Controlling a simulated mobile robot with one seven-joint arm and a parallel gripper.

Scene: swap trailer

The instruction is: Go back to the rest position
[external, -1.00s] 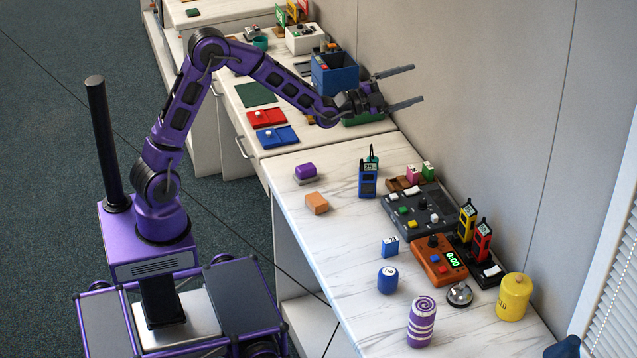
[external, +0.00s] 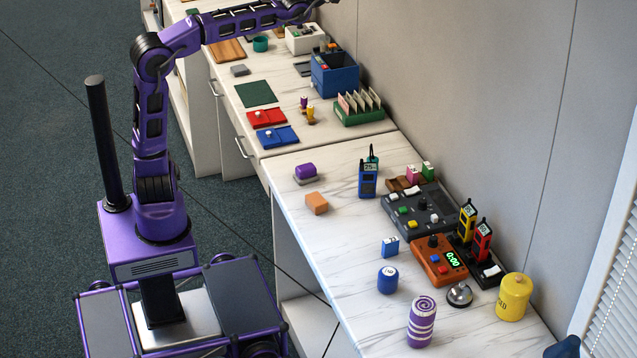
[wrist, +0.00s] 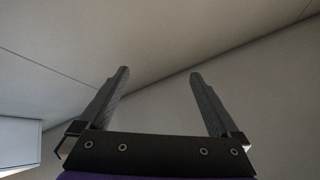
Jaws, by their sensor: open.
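My gripper (wrist: 158,82) shows in the wrist view with its two dark fingers spread wide apart and nothing between them. Behind the fingers is only plain grey wall and what looks like ceiling. In the external view my purple arm is raised over the far counter, and its end runs out of the top edge of the picture, so the fingers are hidden there. My gripper is high and touches nothing that I can see.
The near counter (external: 345,235) holds a dark control box (external: 420,212), an orange timer (external: 437,262), radios and a yellow canister (external: 513,297). The far counter carries a blue bin (external: 335,75), a green card rack (external: 358,112) and red and blue trays. A grey wall (external: 460,80) stands behind.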

